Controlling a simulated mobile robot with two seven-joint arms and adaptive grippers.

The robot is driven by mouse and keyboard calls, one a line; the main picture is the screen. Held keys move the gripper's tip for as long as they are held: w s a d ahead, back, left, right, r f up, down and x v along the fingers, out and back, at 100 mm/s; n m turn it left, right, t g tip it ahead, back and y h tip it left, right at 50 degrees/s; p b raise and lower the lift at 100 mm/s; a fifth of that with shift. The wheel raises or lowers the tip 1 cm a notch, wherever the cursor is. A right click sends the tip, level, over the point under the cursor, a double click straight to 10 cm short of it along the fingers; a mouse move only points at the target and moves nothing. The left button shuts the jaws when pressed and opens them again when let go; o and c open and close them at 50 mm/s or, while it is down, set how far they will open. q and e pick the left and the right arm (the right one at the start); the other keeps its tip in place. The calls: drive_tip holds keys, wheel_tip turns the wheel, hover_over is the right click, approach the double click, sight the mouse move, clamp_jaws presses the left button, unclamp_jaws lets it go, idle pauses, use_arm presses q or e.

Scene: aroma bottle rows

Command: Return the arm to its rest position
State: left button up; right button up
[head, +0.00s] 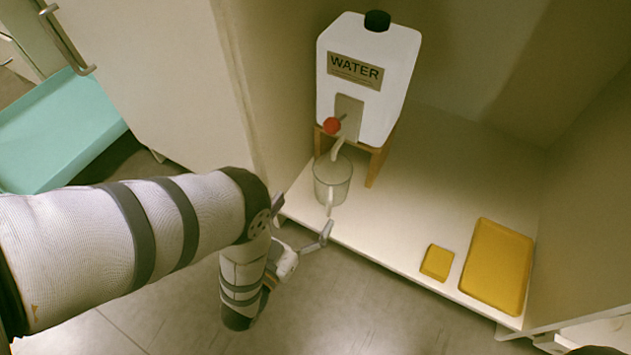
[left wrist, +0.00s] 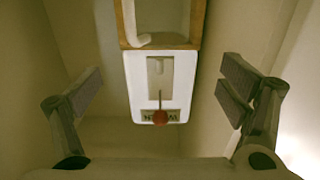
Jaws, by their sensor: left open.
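My left arm reaches in from the left in the head view. Its gripper (head: 303,218) is open in front of the shelf's front edge, just below the clear cup in the picture. The cup (head: 332,180) stands upright under the water dispenser's spout, its handle towards the front. In the left wrist view the open fingers (left wrist: 162,92) have nothing between them, and the dispenser (left wrist: 176,100) shows upside down beyond them. My right gripper is not in view.
The white water dispenser (head: 366,75), with a red tap knob (head: 332,125), stands on a wooden stand (head: 376,165). A yellow block (head: 437,262) and yellow tray (head: 497,266) lie on the white shelf (head: 420,210). A turquoise tray (head: 55,130) is at left. Cabinet walls flank the shelf.

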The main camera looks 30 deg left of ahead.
use_arm(q)
drive_tip(key=shift+s, duration=0.65)
